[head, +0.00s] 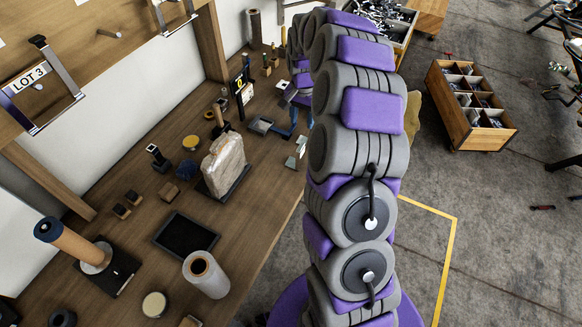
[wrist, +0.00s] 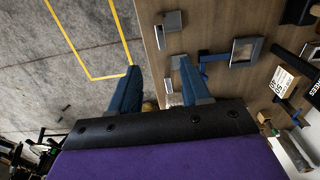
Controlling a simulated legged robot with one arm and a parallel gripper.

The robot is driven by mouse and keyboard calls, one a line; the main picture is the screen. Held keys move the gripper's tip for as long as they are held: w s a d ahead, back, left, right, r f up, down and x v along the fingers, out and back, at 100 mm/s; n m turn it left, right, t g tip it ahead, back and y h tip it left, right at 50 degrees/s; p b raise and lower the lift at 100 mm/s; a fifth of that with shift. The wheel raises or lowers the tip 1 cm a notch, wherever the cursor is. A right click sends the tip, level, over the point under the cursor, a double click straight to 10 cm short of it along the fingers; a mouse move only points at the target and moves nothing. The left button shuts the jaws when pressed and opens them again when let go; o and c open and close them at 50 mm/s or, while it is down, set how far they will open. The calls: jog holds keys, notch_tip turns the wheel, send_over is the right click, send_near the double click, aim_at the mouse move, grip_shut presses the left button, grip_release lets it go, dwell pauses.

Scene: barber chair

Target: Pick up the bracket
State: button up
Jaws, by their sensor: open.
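Grey metal bracket-like pieces lie at the bench's front edge, beside the blue tool. One flat piece with a small upright plate (wrist: 171,21) shows in the wrist view, ahead of my fingers. It also shows in the head view (head: 291,162). Another grey piece (wrist: 176,62) is partly hidden by my right finger; I cannot tell which is the bracket or whether they join. My gripper (wrist: 157,65) is open, its two blue fingers apart above the bench edge, with nothing visibly held. My arm hides much of the gripper in the head view.
A blue tool (head: 283,133) and a square grey tray (head: 261,125) lie close by on the wooden bench (head: 255,215). A stone block (head: 225,165) stands further left. A wooden crate (head: 470,105) stands on the floor at right. Open floor borders the bench.

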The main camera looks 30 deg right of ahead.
jog(key=b, duration=0.1)
send_over(303, 146)
jog(key=d, duration=0.1)
notch_tip(303, 146, down, 6)
jog(key=f, duration=0.2)
jog(key=a+f+b, duration=0.1)
jog(key=f, duration=0.2)
jog(key=shift+s+a+f, duration=0.1)
jog(key=shift+a+f, duration=0.25)
jog(key=shift+d+f+b, duration=0.3)
jog(key=shift+f+b, duration=0.1)
jog(key=shift+f, duration=0.45)
jog(key=f, duration=0.1)
jog(key=f+b, duration=0.1)
jog(key=f, duration=0.1)
jog(key=shift+a+f, duration=0.2)
jog(key=shift+f, duration=0.1)
jog(key=shift+a+f, duration=0.35)
jog(key=shift+a, duration=0.1)
